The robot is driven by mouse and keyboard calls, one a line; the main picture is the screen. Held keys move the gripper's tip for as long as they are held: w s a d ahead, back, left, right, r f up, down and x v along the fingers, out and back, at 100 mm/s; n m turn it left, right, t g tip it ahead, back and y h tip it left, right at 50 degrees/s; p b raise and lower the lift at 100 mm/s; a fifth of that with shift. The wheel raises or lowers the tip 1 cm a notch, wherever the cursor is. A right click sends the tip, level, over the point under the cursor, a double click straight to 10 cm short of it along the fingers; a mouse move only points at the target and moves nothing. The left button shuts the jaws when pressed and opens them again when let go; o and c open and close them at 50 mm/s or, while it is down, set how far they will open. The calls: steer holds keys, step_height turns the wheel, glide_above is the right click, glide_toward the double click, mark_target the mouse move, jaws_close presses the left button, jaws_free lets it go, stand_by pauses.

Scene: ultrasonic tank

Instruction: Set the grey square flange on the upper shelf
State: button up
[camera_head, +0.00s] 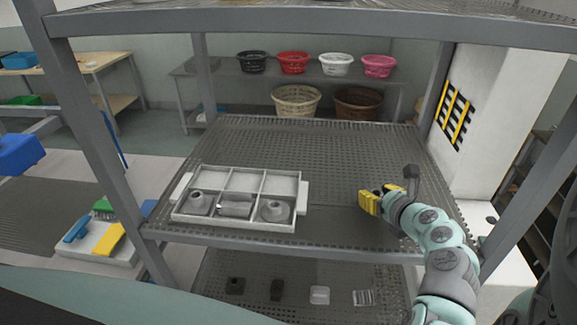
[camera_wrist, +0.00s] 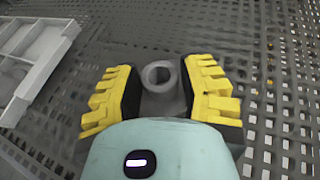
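My gripper (camera_head: 376,198) has yellow fingers and is low over the right part of the middle shelf, right of the tray. In the wrist view its fingers (camera_wrist: 162,92) stand on both sides of a grey flange (camera_wrist: 160,76) with a round hollow neck, and their dark pads appear to touch it. Its base is partly hidden, and I cannot tell whether it rests on the shelf. In the head view this flange is hidden by the fingers. The middle shelf (camera_head: 330,160) is a dark perforated plate; an upper shelf (camera_head: 300,20) crosses the top of the view.
A white divided tray (camera_head: 240,225) holds grey parts in its front compartments: a flange (camera_head: 198,203), a block (camera_head: 235,206) and a conical part (camera_head: 275,209). A lower shelf (camera_head: 300,270) bears several small parts. Grey posts (camera_head: 95,140) frame the rack. The middle shelf's back is clear.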

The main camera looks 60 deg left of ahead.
steer(key=shift+o, duration=1.4)
steer(key=shift+r, duration=0.25)
steer(key=shift+s+d+r, duration=0.1)
steer(key=shift+d, duration=0.5)
steer(key=b+v, duration=0.3)
steer(key=v, duration=0.7)
steer(key=shift+s+d+r+b, duration=0.1)
steer(key=shift+d+r+b, duration=0.15)
steer(key=shift+d+b, duration=0.1)
